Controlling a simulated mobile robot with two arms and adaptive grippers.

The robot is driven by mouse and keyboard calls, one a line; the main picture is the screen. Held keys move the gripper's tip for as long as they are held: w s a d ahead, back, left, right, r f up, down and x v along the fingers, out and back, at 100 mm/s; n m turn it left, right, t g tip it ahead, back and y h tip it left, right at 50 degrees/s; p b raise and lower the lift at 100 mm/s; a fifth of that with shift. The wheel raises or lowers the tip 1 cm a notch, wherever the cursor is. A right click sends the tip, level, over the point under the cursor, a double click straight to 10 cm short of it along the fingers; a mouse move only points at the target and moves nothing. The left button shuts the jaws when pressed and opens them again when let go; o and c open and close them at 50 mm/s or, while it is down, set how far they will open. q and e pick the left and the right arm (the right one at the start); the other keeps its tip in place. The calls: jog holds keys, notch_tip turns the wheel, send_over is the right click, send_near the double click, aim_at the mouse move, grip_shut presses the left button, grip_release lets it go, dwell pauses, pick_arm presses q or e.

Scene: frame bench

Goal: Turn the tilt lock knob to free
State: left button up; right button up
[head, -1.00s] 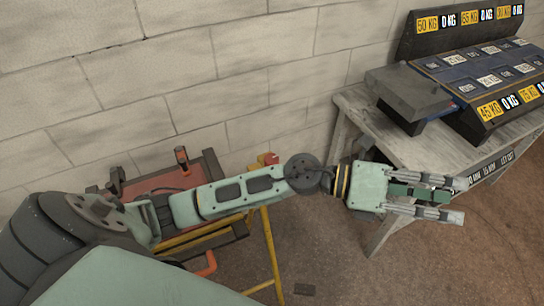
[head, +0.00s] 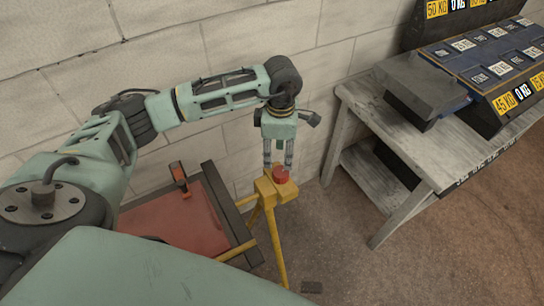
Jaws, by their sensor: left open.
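A red knob (head: 281,174) sits on top of a yellow post head (head: 273,190) at the corner of a frame with yellow legs. My left gripper (head: 278,163) points down at the post head, its two fingers apart. Its fingertips are close to the knob, which shows just below and in front of them. I cannot tell whether they touch it or stand behind it. No marking on the knob can be read. My right gripper is not in view.
A grey table (head: 445,150) with a dark, labelled rack (head: 495,75) stands right. A block wall is behind; floor between is open.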

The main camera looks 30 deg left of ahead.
aim_at(281, 169)
pick_arm(q)
jog(key=f, duration=0.1)
jog(key=d+f+p, duration=0.1)
jog(key=f, duration=0.1)
jog(key=s+f+p, duration=0.1)
jog(key=shift+d+f, duration=0.15)
jog(key=shift+d, duration=0.25)
jog(key=shift+w+a+f, duration=0.1)
jog(key=shift+a+f, duration=0.05)
jog(key=shift+f, duration=0.4)
jog(key=shift+w+a+f, duration=0.1)
jog(key=shift+f, duration=0.4)
jog(key=shift+s+f, duration=0.1)
jog(key=shift+f, duration=0.15)
jog(key=c, duration=0.6)
jog(key=shift+r, duration=0.1)
jog(key=c, duration=0.4)
jog(key=shift+c, duration=0.2)
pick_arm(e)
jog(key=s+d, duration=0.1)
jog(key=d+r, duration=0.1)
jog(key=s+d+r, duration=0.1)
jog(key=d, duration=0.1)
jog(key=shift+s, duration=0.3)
